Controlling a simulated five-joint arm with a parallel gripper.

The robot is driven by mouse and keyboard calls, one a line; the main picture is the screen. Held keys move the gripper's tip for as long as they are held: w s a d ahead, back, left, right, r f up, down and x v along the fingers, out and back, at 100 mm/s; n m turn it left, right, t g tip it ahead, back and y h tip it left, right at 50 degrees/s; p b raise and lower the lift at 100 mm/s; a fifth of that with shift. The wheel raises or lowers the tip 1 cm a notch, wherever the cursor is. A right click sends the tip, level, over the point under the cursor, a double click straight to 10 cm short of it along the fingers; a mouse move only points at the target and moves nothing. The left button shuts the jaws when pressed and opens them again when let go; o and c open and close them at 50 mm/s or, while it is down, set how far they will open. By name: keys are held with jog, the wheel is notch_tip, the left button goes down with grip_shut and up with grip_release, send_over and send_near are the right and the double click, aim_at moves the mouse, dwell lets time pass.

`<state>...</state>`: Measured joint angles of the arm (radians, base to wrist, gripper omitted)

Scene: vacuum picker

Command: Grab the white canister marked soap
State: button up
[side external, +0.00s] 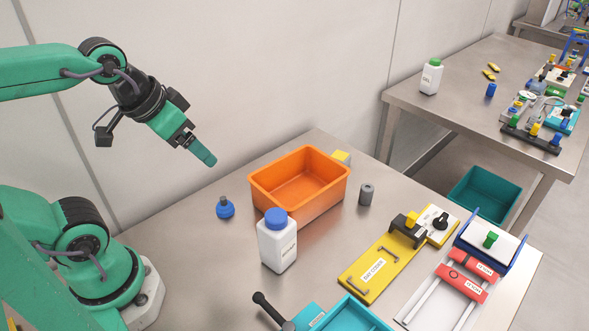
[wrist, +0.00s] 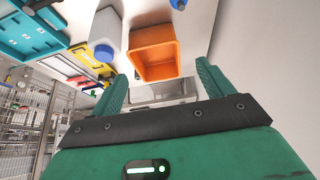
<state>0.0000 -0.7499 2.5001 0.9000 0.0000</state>
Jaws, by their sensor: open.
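A white canister (side external: 277,247) with a blue cap stands upright on the near metal table, in front of the orange bin. Its label is too small to read surely. It also shows in the wrist view (wrist: 109,28), at upper left, cap toward me. A second white canister (side external: 431,78) with a green cap stands on the far table; its label is not legible either. My gripper (side external: 204,157) is open and empty, high above the table, up and left of the blue-capped canister. In the wrist view its two fingers (wrist: 163,86) are spread apart with nothing between them.
The orange bin (side external: 300,184) stands right beside the blue-capped canister. A small blue bottle (side external: 225,208) is to its left and a grey cylinder (side external: 366,195) to its right. A yellow fixture (side external: 374,267) and a teal tray (side external: 350,315) lie nearer the front.

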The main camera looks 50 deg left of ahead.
jog(key=shift+w+d, duration=0.1)
jog(key=shift+w, duration=0.05)
jog(key=n+g, duration=0.1)
jog(key=g, duration=0.4)
send_over(276, 215)
jog(key=a, duration=0.1)
notch_tip(276, 215, down, 7)
jog(key=shift+f, duration=0.15)
jog(key=shift+d+f+g, duration=0.3)
jog(key=shift+d+f, duration=0.15)
jog(key=shift+d, duration=0.1)
jog(key=shift+f, duration=1.3)
jog(key=shift+f, duration=0.1)
